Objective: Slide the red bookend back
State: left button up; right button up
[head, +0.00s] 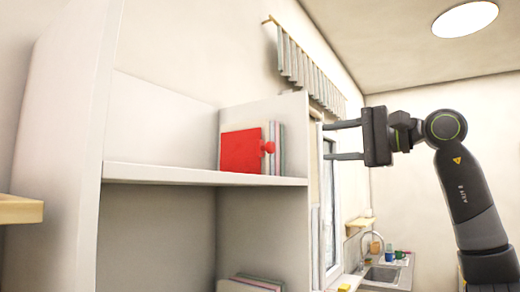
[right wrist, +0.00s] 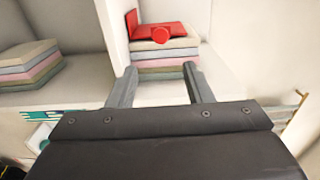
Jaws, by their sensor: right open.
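The red bookend (head: 240,150) stands upright on the upper shelf of a white shelf unit, with a round red knob (head: 269,147) on its face. Several books (head: 276,140) stand behind it and beside it against the shelf's right wall. In the right wrist view the red bookend (right wrist: 160,31) shows beyond the fingers, with the knob facing me. My right gripper (head: 328,141) is open and empty, with its fingers pointing left at the outer right side of the shelf unit. In the wrist view its fingertips (right wrist: 160,72) are spread apart. My left gripper is not seen.
The upper shelf board (head: 180,174) is bare left of the bookend. More books (head: 250,283) lie in the lower compartment. A wooden ledge (head: 20,209) juts in at the left. A window, curtain and sink (head: 382,275) are behind on the right.

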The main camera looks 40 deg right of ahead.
aim_at(273, 147)
jog(key=p+x, duration=0.5)
jog(key=x, duration=0.9)
jog(key=shift+w+r, duration=0.1)
jog(key=shift+w+a+p, duration=0.25)
jog(key=shift+w+p, duration=0.05)
jog(key=shift+w, duration=0.4)
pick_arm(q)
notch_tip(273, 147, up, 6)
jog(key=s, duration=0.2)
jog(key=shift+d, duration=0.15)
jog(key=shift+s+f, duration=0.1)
pick_arm(e)
jog(key=shift+c, duration=0.5)
